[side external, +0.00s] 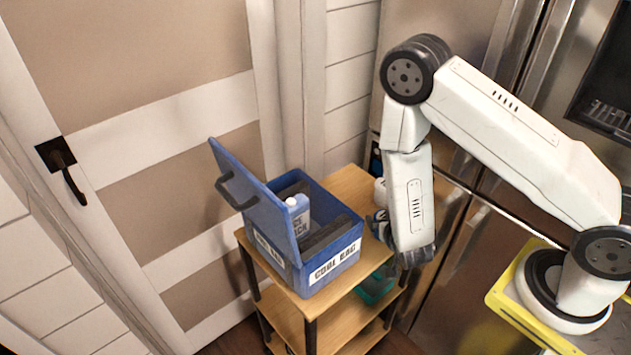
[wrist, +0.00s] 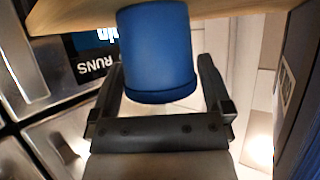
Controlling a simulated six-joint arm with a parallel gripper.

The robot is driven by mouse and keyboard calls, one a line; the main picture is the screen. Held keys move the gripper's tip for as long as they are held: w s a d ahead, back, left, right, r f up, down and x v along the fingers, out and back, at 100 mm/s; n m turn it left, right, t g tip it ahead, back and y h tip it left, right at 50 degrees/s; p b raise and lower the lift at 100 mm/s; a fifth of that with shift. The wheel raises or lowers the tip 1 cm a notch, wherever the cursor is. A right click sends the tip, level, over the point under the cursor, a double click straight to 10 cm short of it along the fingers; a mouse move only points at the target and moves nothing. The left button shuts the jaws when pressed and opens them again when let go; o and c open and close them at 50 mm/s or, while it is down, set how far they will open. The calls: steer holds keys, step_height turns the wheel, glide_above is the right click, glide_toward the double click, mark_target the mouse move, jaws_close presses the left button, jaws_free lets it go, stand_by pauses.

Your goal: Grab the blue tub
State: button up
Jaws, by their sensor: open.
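The blue tub (wrist: 155,50) is a plain, round blue container in the wrist view, near the top middle. It stands against a wooden surface. My gripper (wrist: 161,70) is open, with one dark finger on each side of the tub and gaps between fingers and tub. In the side external view my gripper (side external: 380,226) is at the right edge of the wooden cart's top. The tub is mostly hidden there behind my gripper and arm.
A blue cool bag box (side external: 335,240) with its lid open stands on the wooden cart (side external: 352,187), left of my gripper. It holds a bottle (side external: 298,214) and dark items. A pale container (side external: 380,190) stands behind my wrist. Steel fridge doors (side external: 456,265) are close on the right.

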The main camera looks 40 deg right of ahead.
steer(key=shift+c, duration=0.2)
steer(key=c, duration=1.1)
steer(key=shift+o, duration=0.2)
steer(key=shift+r, duration=0.2)
steer(key=shift+r, duration=4.85)
